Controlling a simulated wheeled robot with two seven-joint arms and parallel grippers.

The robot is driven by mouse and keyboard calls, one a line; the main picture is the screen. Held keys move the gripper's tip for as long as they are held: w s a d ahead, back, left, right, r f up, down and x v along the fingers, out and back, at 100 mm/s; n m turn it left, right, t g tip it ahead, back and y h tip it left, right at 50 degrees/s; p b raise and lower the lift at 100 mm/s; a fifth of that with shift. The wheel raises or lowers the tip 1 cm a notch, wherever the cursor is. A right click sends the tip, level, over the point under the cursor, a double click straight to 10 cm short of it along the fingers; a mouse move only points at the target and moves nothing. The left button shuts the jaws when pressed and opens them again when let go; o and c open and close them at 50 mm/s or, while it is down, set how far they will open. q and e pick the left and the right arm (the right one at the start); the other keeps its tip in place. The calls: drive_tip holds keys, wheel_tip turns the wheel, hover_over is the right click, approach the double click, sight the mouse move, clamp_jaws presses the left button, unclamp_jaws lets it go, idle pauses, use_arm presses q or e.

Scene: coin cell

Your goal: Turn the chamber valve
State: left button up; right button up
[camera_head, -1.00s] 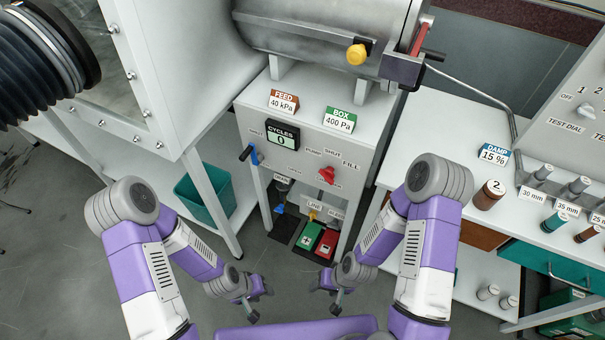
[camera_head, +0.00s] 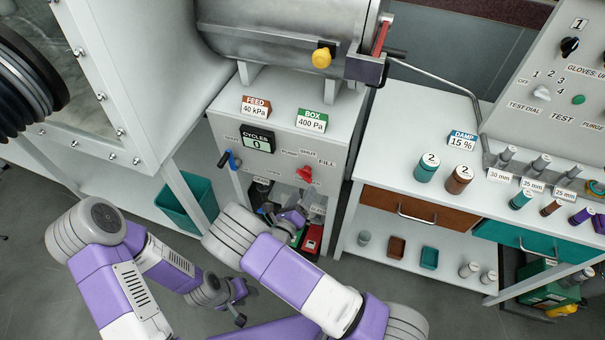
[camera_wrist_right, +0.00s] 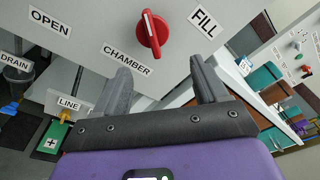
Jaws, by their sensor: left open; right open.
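The chamber valve is a red knob (camera_head: 305,173) on the front of the white cabinet, beside the FILL label. In the right wrist view the red knob (camera_wrist_right: 152,34) shows a white stripe along its handle, with the CHAMBER label (camera_wrist_right: 127,60) below-left and FILL up-right. My right gripper (camera_head: 296,217) is in front of the cabinet, below the knob, partly behind my forearm. In the wrist view its fingers (camera_wrist_right: 161,75) are spread and empty, with the knob beyond the gap, apparently untouched. My left gripper (camera_head: 240,307) is open and empty, low over the floor.
A blue-handled valve (camera_head: 232,159) is left of the knob. The CYCLES display (camera_head: 257,140) reads 0. A green plus pedal (camera_wrist_right: 52,139) and a red pedal (camera_head: 313,238) sit below. A bench with a brown drawer (camera_head: 390,207) stands to the right.

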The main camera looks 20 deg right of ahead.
sight(301, 177)
drive_tip(key=shift+w+a+r+n+t+y, duration=0.4)
drive_tip(key=shift+w+a+r+n+t, duration=0.35)
drive_tip(key=shift+w, duration=0.2)
drive_tip(key=b+x, duration=0.1)
drive_tip(key=x, duration=0.5)
drive_tip(key=shift+w+d, duration=0.25)
drive_tip(key=shift+w, duration=0.05)
drive_tip(key=shift+c, duration=0.4)
drive_tip(key=c, duration=0.9)
